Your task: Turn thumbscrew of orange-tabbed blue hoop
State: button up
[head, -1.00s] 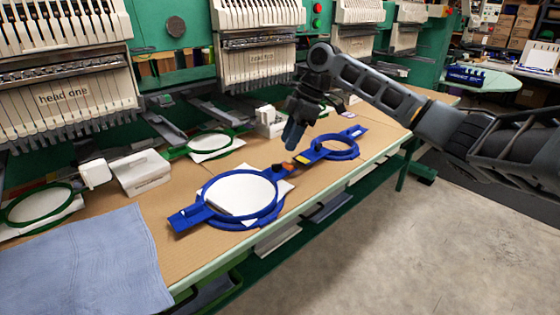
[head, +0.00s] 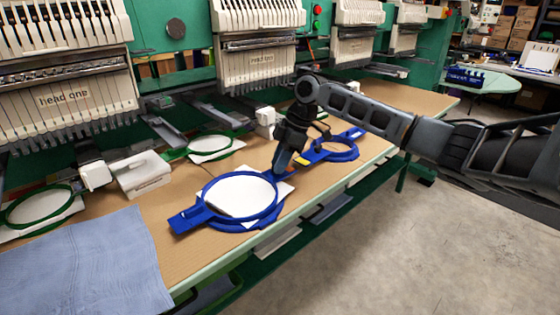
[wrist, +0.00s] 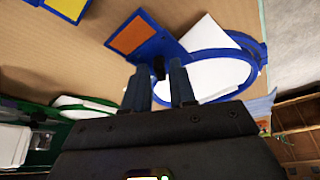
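The orange-tabbed blue hoop (head: 232,178) lies on the table with white fabric in it. In the wrist view its orange tab (wrist: 131,35) sits on a blue bracket beside the ring (wrist: 245,42). A small dark knob, seemingly the thumbscrew (wrist: 159,69), stands where bracket and ring meet. My gripper (wrist: 157,75) is open, with one finger on each side of the knob in that view; I cannot tell whether either touches it. In the head view my gripper (head: 282,172) is low over the hoop's right end and hides the knob there.
A second blue hoop (head: 340,152) with a yellow tab (head: 303,161) lies just right, under my arm. Green hoops (head: 212,153) lie behind and left. A blue cloth (head: 85,255) covers the front left. Embroidery heads (head: 255,65) overhang the table's back.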

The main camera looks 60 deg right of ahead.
grip_shut()
